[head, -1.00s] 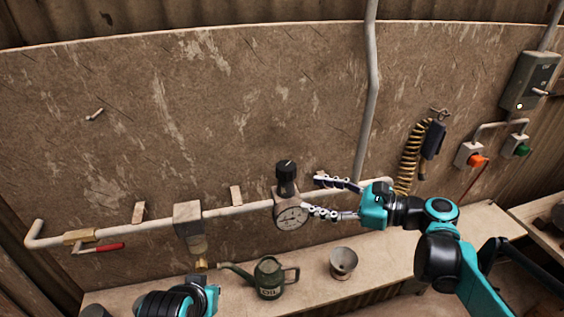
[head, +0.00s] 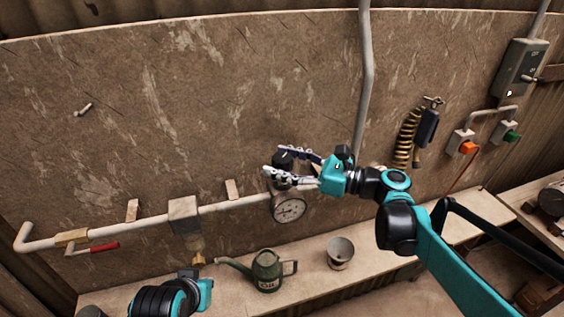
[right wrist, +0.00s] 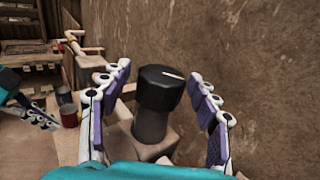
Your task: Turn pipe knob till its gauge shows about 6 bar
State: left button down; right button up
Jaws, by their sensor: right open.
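The black pipe knob (head: 282,161) stands upright above the round white-faced gauge (head: 289,207) on the wall pipe. The gauge needle is too small to read surely. My right gripper (head: 275,159) is open around the knob, one finger on each side. In the right wrist view the knob (right wrist: 160,88) sits between the open fingers of the right gripper (right wrist: 160,72), with gaps on both sides and a white mark on its top. My left gripper (right wrist: 35,114) shows at the left edge of that view; its jaw state is unclear. In the head view the left arm is low, near the oil can.
The wall pipe (head: 232,206) carries a grey block (head: 184,214) and a red-handled valve (head: 104,247). A green oil can (head: 267,270) and a grey cup (head: 340,252) stand on the bench (head: 375,250) below. A coiled hose (head: 408,137) hangs at right.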

jog(key=c, duration=1.2)
jog(key=shift+m+t, duration=0.3)
jog(key=shift+t, duration=0.1)
